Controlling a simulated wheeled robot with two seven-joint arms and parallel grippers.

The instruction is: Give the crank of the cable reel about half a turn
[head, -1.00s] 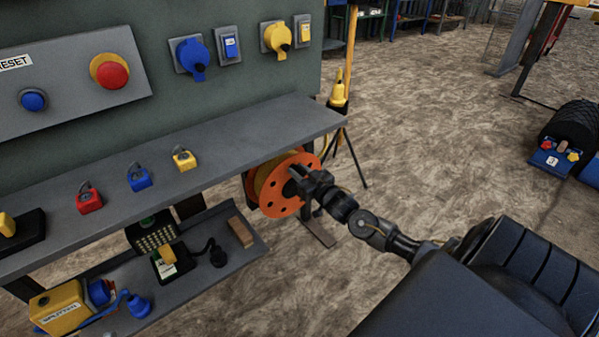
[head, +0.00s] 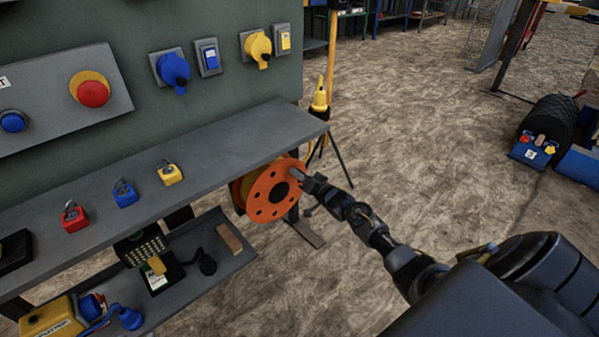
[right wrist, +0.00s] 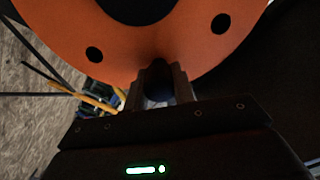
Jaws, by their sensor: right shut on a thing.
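The cable reel (head: 268,203) is an orange disc with round holes and a dark hub, standing beside the end of the grey bench. Its orange face also fills the top of the right wrist view (right wrist: 120,55). My right gripper (head: 301,176) is at the upper right part of the disc's face in the head view. In the right wrist view its two fingers are shut on the dark crank handle (right wrist: 158,78), in front of the lower rim of the disc. The fingers hide most of the handle. My left gripper is not in view.
The grey bench top (head: 225,148) runs just above and left of the reel and carries red, blue and yellow padlocks. A lower shelf (head: 215,262) holds several devices. A tripod (head: 342,160) stands behind the reel.

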